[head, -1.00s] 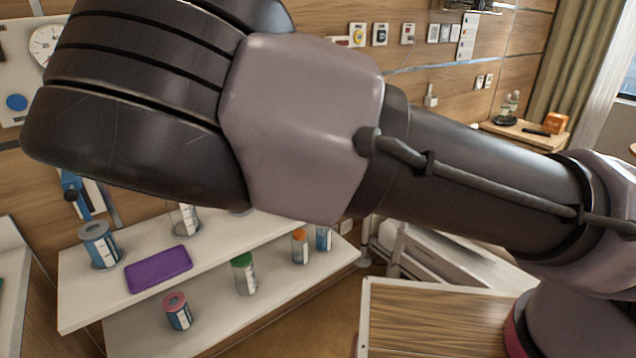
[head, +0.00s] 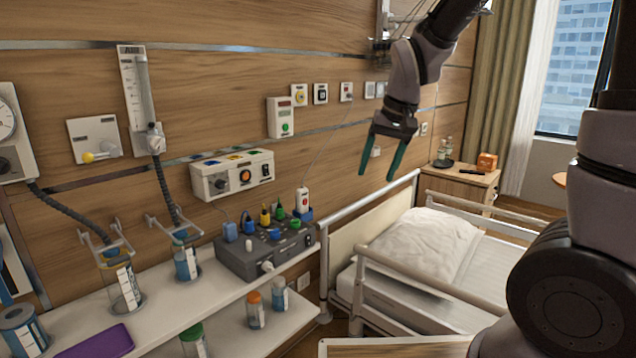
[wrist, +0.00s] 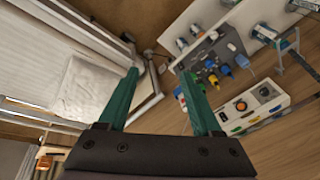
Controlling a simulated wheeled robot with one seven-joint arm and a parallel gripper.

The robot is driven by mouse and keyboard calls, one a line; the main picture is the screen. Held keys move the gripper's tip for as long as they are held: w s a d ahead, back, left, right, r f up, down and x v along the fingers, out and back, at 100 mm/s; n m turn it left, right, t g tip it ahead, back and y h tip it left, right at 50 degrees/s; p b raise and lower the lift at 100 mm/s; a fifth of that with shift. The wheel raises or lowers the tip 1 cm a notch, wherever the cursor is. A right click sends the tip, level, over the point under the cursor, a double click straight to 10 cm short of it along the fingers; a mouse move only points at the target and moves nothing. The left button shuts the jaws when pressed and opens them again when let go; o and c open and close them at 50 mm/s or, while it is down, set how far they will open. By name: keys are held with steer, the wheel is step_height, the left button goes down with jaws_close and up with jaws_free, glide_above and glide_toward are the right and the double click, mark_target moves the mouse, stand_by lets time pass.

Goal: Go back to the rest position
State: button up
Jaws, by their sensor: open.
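My gripper (head: 381,156) hangs above the head end of the bed in the head view, in front of the wood-panelled wall. Its two green fingers point down and stand apart with nothing between them. In the wrist view the gripper (wrist: 160,85) also shows spread, empty fingers, with the bed to the left and the wall devices to the right. My arm comes down to it from the top of the head view, and more of my arm fills the right edge.
A bed (head: 420,262) with side rails stands below my gripper. A white shelf (head: 170,316) at left carries a grey box (head: 262,252) with coloured plugs, jars and a purple tray (head: 98,343). A bedside cabinet (head: 462,181) stands at the back. Open air surrounds the fingers.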

steer(key=s+d+r+m+t, duration=0.3)
steer(key=s+d+r+t, duration=0.1)
steer(key=s+d+r, duration=0.7)
steer(key=shift+s+d+r, duration=0.3)
steer(key=shift+s+r, duration=0.55)
steer(key=shift+s, duration=0.2)
